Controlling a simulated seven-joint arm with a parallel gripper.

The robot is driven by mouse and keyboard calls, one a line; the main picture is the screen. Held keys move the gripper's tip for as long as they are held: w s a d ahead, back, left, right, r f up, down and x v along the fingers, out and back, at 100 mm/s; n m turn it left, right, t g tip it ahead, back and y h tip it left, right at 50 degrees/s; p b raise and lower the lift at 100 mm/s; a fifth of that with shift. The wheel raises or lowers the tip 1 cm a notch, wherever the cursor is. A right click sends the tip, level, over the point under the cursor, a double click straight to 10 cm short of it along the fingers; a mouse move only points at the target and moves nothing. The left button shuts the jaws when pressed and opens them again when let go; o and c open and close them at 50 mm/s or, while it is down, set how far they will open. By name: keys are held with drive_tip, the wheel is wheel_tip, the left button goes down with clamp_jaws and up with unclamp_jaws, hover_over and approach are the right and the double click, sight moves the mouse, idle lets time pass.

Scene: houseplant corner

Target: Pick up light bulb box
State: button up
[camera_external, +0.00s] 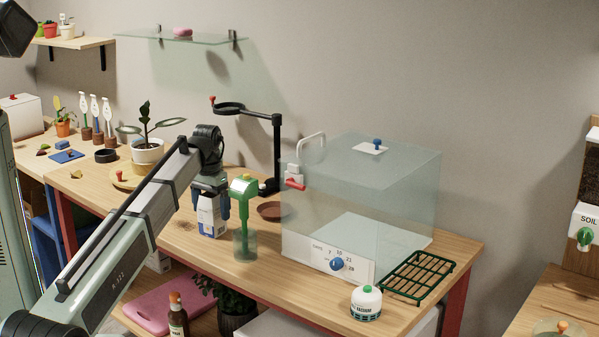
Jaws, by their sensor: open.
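A small white and blue carton (212,226), which looks like the light bulb box, stands upright on the wooden workbench. My gripper (211,202) points down right at the top of this box. Its fingers are apart, one at the left and one at the right of the box's upper part. I cannot tell whether they touch it. The gripper hides the top of the box. The print on the box is too small to read.
A green-handled tool in a clear green cup (245,246) stands close right of the box. A potted plant (148,152) and black stand (277,150) are behind.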

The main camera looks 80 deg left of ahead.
drive_tip(key=shift+f, duration=0.7)
drive_tip(key=c, duration=1)
drive_tip(key=shift+c, duration=0.2)
